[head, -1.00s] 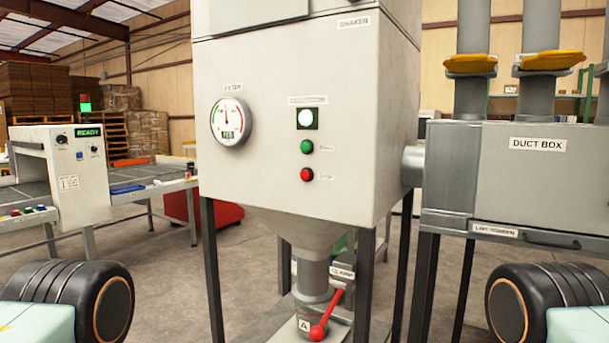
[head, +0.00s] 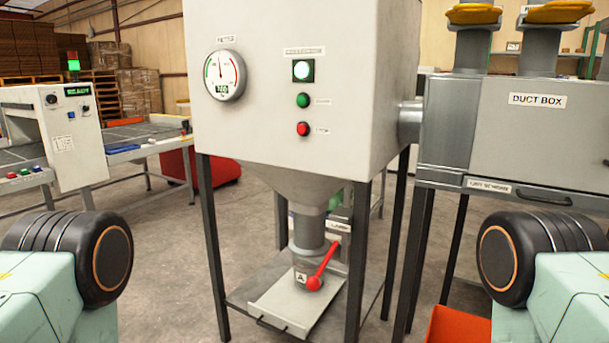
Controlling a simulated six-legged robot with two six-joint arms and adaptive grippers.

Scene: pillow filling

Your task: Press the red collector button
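The collector (head: 285,40) is a large light-grey box on dark legs in the middle of the head view. Nothing covers the red button. Parts of my two arms show at the lower left and lower right, well apart from the panel. Neither of my grippers is in view.
A red-handled lever (head: 322,264) and a pale tray (head: 300,305) are under the collector's funnel. A grey duct box (head: 540,130) stands at right, an orange bin (head: 455,326) below it. A conveyor machine (head: 68,135) stands at left. Open floor lies between.

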